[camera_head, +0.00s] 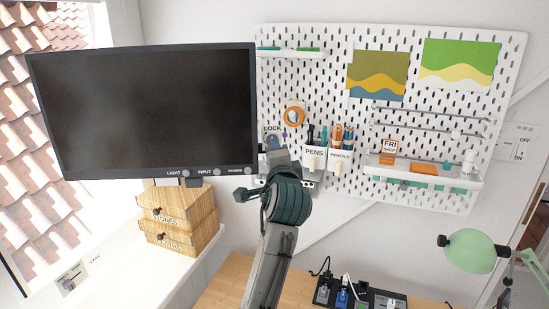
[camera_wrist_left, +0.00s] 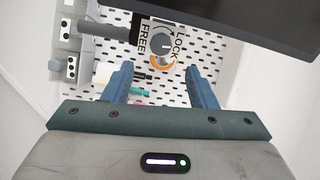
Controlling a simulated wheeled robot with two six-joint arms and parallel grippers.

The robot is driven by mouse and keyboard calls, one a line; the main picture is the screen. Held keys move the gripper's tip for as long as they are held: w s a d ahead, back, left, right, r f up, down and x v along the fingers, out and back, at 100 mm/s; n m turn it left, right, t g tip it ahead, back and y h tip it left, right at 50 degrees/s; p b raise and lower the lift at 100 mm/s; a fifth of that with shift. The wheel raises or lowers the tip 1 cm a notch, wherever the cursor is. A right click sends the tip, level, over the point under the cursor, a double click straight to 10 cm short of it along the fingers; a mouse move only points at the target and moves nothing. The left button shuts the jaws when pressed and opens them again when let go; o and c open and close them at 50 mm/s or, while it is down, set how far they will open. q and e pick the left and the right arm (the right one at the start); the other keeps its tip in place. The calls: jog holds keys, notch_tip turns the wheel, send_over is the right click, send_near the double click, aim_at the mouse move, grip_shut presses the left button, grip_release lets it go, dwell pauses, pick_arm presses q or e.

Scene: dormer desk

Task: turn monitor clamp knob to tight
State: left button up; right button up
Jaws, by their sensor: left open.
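A grey round knob (camera_wrist_left: 160,44) shows in the left wrist view, below the monitor's edge. A plate beside it reads LOCK and FREE. Which word the knob points to is too small to tell. My left gripper (camera_wrist_left: 159,70) is open, with one finger on each side below the knob and nothing between them. It appears apart from the knob. In the head view my left arm reaches up to the monitor's lower right corner and hides the knob and the fingertips; the LOCK label (camera_head: 272,129) shows just above. The monitor (camera_head: 150,110) is dark. My right gripper is not in view.
A white pegboard (camera_head: 338,48) stands behind, with pen cups (camera_head: 314,158) and an orange ring (camera_head: 293,116) close to my left gripper. Wooden drawers (camera_head: 178,217) stand below the monitor. A green lamp (camera_head: 470,250) and a power strip (camera_head: 358,296) are at lower right.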

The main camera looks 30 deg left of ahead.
pick_arm(q)
jog(key=shift+v, duration=1.2)
